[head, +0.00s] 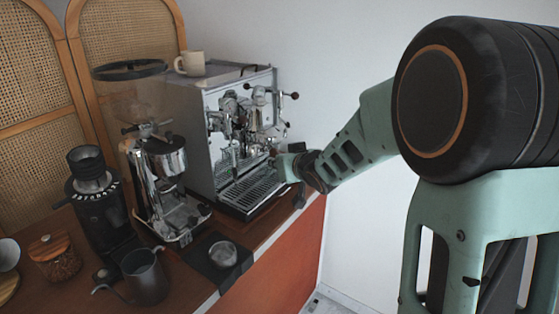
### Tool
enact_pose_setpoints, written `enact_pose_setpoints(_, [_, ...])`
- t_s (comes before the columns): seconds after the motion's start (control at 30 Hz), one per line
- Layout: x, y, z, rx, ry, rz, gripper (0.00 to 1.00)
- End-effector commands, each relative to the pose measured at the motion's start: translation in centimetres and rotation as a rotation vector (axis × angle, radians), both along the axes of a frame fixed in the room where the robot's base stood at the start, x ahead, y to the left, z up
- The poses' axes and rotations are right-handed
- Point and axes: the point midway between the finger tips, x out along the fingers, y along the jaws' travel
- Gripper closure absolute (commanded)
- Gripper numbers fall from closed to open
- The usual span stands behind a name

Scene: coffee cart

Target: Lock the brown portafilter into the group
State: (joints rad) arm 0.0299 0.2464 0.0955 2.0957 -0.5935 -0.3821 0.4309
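The chrome espresso machine (203,135) stands against the wall in the head view. Its front carries a cluster of shiny group parts (240,125), and a drip tray (252,190) lies below them. My arm reaches in from the right, and my gripper (286,166) is small and close to the front right of the machine, above the tray's right end. Its fingertips are too small and partly hidden, so I cannot tell whether they are open or hold anything. I cannot make out the brown portafilter or its handle clearly, nor whether it touches the group.
A lever grinder (165,175) and a black grinder (98,205) stand left of the machine. A dark pitcher (145,278), a metal cup on a black mat (196,264) and a wooden-lidded jar (55,260) are in front. A beige mug (191,63) sits on the machine.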

Motion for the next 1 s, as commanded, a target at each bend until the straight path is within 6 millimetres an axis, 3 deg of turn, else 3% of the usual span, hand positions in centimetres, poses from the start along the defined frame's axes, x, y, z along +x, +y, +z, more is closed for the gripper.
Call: enact_pose_setpoints(1.0, [0.57,-1.07,0.54,0.0,-0.006,0.077,1.0])
